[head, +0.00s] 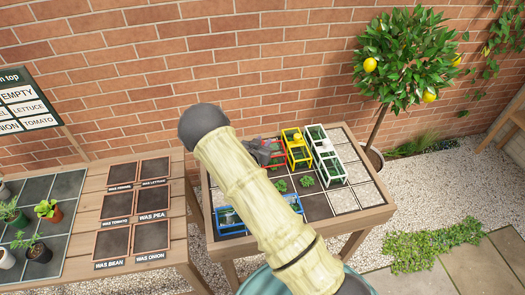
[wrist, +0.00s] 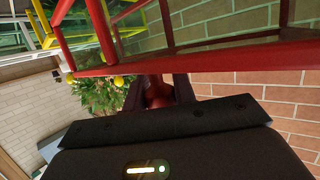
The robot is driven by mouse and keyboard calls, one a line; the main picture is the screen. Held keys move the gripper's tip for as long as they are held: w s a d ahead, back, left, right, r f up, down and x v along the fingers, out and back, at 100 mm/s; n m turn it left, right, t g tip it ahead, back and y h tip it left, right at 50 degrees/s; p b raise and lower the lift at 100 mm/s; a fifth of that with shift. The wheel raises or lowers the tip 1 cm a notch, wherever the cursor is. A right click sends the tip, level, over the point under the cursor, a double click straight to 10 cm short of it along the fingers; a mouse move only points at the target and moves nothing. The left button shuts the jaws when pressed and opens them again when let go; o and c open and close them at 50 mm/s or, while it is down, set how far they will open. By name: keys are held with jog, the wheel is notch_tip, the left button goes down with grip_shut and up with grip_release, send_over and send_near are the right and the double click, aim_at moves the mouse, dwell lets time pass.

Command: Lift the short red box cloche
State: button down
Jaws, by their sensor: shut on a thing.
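The red box cloche (wrist: 240,58) fills the top of the wrist view, with red bars and clear panes. My gripper (wrist: 157,92) is shut on its red knob, which shows between the dark fingers. In the head view only a little of the red cloche (head: 279,143) shows, at the back left of the tiled table, next to the yellow cloche. My grey gripper (head: 262,152) is over it there, and my arm covers part of the view. I cannot tell whether the cloche's base touches the tiles.
A yellow cloche (head: 297,148) and white cloches (head: 324,155) stand close on the right. A blue cloche (head: 290,199) lies toward the front, partly behind my arm. Small green plants (head: 306,181) sit between them. A lemon tree (head: 405,55) stands behind right.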

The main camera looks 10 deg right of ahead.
notch_tip(320, 180, up, 5)
jog(key=shift+b, duration=0.35)
dwell(0.6)
